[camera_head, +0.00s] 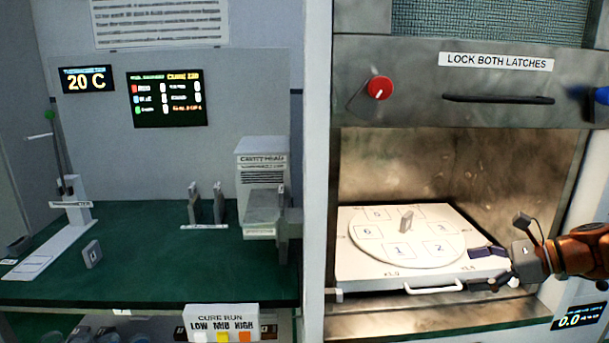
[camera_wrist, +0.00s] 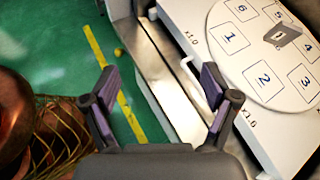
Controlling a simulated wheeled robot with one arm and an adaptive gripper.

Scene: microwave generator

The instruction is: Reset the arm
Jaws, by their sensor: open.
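My gripper (camera_head: 490,266) is at the right in the head view, in front of the open chamber by the right front corner of the white tray (camera_head: 365,274). In the wrist view my gripper (camera_wrist: 160,95) shows its two fingers spread wide with nothing between them. My orange arm (camera_head: 582,252) comes in from the right edge. The tray carries a round turntable (camera_head: 385,252) with numbered squares. A small grey block (camera_head: 406,221) stands upright on the turntable, apart from my gripper.
The tray's front handle (camera_head: 433,287) sticks out left of my gripper. The raised door panel (camera_head: 450,90) hangs above, with a red knob (camera_head: 380,88). The green bench (camera_head: 150,260) at the left holds several grey blocks and stands. Green floor (camera_wrist: 60,50) lies below.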

